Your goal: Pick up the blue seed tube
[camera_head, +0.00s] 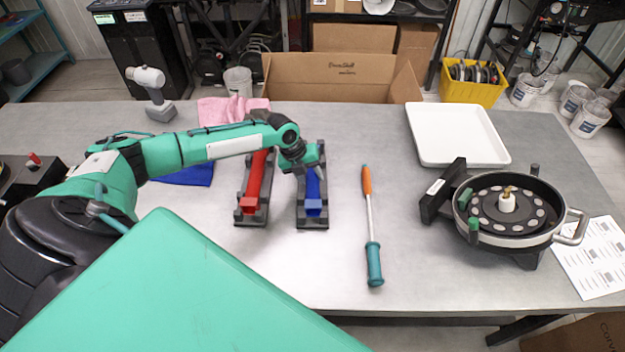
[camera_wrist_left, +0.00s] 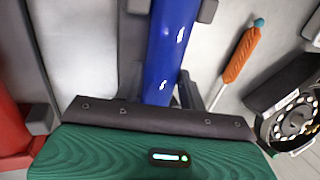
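The blue seed tube (camera_head: 313,190) lies lengthwise in a dark grey cradle (camera_head: 313,223) on the table, right of the red tube. My left gripper (camera_head: 309,168) is over the far part of the blue tube and hides some of it. In the left wrist view, the blue tube (camera_wrist_left: 168,50) runs from the top edge down behind the dark edge of my gripper, with grey cradle parts on both sides. I cannot make out the fingers clearly, nor whether they touch the tube. My right gripper is not in view.
A red tube (camera_head: 255,178) in its own cradle stands close on the left. An orange-and-teal tool (camera_head: 370,225) lies to the right. The round seed meter (camera_head: 510,235) and a white tray (camera_head: 455,135) are farther right. The front middle of the table is clear.

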